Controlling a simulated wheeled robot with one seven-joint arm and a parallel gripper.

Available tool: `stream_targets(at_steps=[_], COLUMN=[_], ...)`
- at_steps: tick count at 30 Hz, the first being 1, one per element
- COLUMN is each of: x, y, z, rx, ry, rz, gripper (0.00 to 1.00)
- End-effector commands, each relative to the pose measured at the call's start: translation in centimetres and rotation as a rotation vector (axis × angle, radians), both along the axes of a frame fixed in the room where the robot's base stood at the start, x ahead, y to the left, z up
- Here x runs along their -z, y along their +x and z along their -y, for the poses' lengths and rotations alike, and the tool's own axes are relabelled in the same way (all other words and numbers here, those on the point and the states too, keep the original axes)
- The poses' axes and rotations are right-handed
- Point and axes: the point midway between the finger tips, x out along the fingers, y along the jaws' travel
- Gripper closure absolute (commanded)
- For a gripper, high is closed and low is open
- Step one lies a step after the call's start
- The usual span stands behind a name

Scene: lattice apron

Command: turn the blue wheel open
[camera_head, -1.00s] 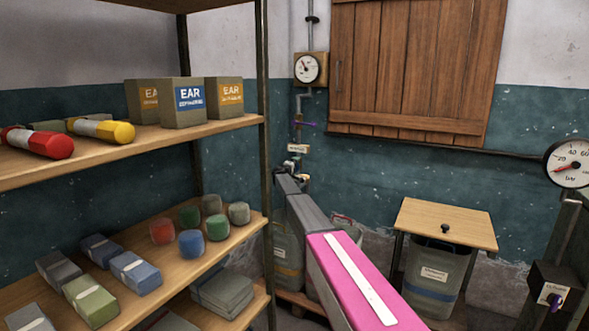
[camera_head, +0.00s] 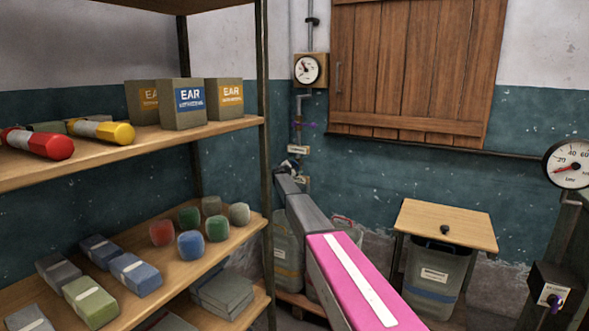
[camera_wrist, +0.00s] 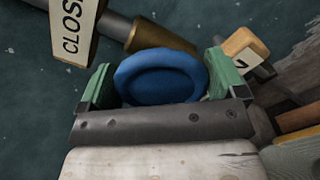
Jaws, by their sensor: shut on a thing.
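The blue wheel (camera_wrist: 160,77) is in the wrist view, set at the end of a brass fitting (camera_wrist: 160,40) on a pipe. My gripper (camera_wrist: 158,84) has its two green-padded fingers on either side of the wheel and is shut on its rim. A sign (camera_wrist: 75,35) with letters reading "CLOS" hangs beside the pipe at upper left; the rest of the word is cut off. In the head view my gripper (camera_head: 287,167) is small and far off at the wall piping, and the blue wheel cannot be made out there.
A shelf (camera_head: 230,128) with boxes and cylinders stands to the left of my arm. A gauge (camera_head: 307,69) is on the wall above the piping. A small wooden table (camera_head: 460,225) with a grey bin (camera_head: 432,275) is to the right. Bins stand below my gripper.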

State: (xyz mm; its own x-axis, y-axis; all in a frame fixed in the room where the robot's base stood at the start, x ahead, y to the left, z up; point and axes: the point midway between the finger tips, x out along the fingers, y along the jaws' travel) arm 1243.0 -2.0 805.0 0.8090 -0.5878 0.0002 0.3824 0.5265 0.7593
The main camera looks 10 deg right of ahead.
Motion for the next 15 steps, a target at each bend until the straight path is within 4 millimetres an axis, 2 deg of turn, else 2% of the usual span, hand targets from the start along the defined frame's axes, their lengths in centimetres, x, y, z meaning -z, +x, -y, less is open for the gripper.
stream_targets(at_steps=[15], x=[-0.11], y=[0.11], z=[-0.24], rx=[0.000], ry=[-0.370], rz=[-0.270], gripper=[0.34])
